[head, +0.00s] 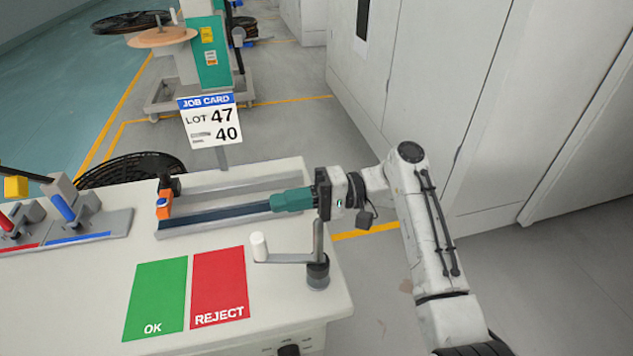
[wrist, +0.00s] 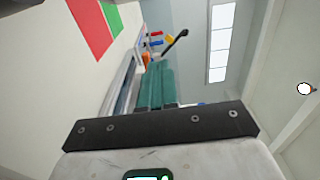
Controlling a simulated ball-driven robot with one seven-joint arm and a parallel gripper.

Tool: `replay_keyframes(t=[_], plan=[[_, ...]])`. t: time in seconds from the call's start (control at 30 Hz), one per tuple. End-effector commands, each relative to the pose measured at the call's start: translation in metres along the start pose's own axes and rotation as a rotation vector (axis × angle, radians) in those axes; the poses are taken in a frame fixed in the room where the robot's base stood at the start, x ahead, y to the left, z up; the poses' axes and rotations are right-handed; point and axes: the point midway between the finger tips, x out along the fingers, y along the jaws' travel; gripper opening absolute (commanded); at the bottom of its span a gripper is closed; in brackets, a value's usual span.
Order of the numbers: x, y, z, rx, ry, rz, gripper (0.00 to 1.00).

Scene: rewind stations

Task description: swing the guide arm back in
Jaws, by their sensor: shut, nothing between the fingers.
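A grey crank-shaped arm (head: 290,257) with an upright white roller or knob (head: 260,247) at its left end stands on a dark round post (head: 317,272) at the table's right edge. I cannot tell for sure that it is the guide arm. My gripper (head: 273,203) has teal fingers, shut and empty, pointing left over the dark blue strip (head: 225,217) in the rail fixture. It is behind the crank-shaped arm and apart from its white end. In the wrist view the teal fingers (wrist: 155,85) lie together, pointing away from the camera.
An orange block (head: 163,205) sits at the strip's left end. Red and blue levers (head: 62,207) stand at far left. Green OK (head: 155,298) and red REJECT (head: 219,286) patches mark the tabletop. A job card (head: 210,120) stands behind; white cabinets (head: 440,80) rise at right.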

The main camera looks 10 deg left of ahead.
Motion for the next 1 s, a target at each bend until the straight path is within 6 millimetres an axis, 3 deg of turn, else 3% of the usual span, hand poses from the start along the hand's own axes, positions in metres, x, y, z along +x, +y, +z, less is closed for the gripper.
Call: replay_keyframes(t=[0.5, 1.0], plan=[[-0.052, 0.004, -0.032, 0.002, 0.002, 0.001, 0.00], [-0.060, 0.001, -0.036, 0.002, 0.000, -0.001, 0.00]])
